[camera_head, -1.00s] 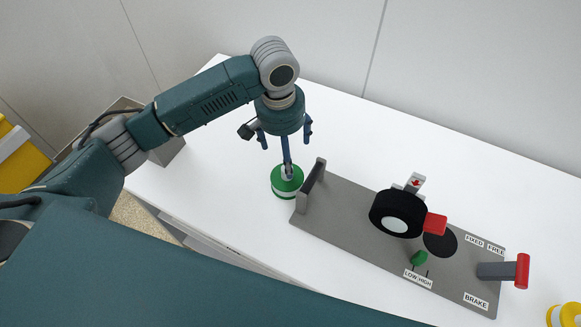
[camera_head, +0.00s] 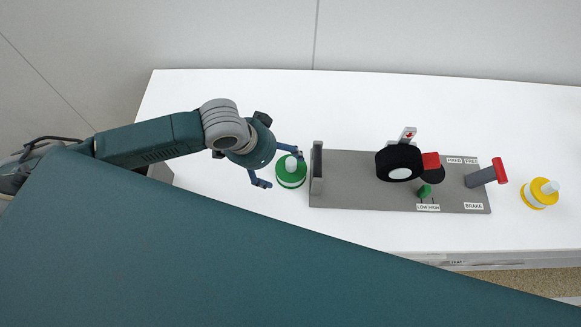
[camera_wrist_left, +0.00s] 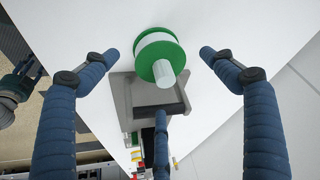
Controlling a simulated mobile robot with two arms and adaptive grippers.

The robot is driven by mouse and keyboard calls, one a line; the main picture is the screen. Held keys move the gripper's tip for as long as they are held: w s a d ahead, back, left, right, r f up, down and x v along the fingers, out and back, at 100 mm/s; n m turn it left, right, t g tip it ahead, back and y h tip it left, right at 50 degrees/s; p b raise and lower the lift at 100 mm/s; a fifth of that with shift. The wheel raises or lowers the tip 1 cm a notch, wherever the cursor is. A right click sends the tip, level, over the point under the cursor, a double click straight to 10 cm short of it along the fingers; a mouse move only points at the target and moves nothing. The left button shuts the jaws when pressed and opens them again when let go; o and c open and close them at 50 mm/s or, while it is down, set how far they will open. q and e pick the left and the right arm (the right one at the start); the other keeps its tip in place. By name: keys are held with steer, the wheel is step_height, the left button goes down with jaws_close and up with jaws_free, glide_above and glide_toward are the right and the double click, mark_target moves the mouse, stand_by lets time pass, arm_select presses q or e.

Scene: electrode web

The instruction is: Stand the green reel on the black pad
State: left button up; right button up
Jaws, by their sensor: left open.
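The green reel (camera_head: 291,174), with green flanges, a white middle and a white stub, stands upright on the white table just left of the grey plate. It also shows in the left wrist view (camera_wrist_left: 158,52). My left gripper (camera_head: 281,168) is open beside the reel, its fingers pointing toward it. In the left wrist view its fingers (camera_wrist_left: 160,62) spread on either side of the reel with gaps. A flat black disc, seemingly the black pad (camera_head: 435,178), lies on the grey plate, partly hidden by the black roller and red block.
A yellow reel (camera_head: 540,194) stands at the right. The table behind the plate is clear.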

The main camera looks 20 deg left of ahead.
mark_target(286, 169)
arm_select(q)
steer(key=x, duration=0.3)
steer(key=shift+d+r, duration=0.15)
steer(key=shift+d, duration=0.05)
steer(key=shift+f, duration=0.3)
steer(key=shift+w+f+p, duration=0.1)
steer(key=shift+f+p, duration=0.1)
steer(key=shift+p, duration=0.1)
steer(key=p+x, duration=0.1)
steer(key=x, duration=0.2)
steer(key=shift+d+f, duration=0.2)
steer(key=shift+f, duration=0.1)
steer(key=shift+w+d+f, duration=0.1)
steer(key=shift+f, duration=0.25)
steer(key=shift+w+f, duration=0.1)
steer(key=shift+f, duration=0.1)
steer(key=c, duration=1.1)
arm_select(e)
steer(key=shift+w+d+r, duration=0.15)
steer(key=shift+d+r, duration=0.1)
steer(key=shift+r, duration=0.3)
steer(key=shift+w+d+r, duration=0.15)
steer(key=shift+d+r, duration=0.05)
steer(key=shift+r, duration=0.3)
arm_select(q)
steer(key=shift+r, duration=0.15)
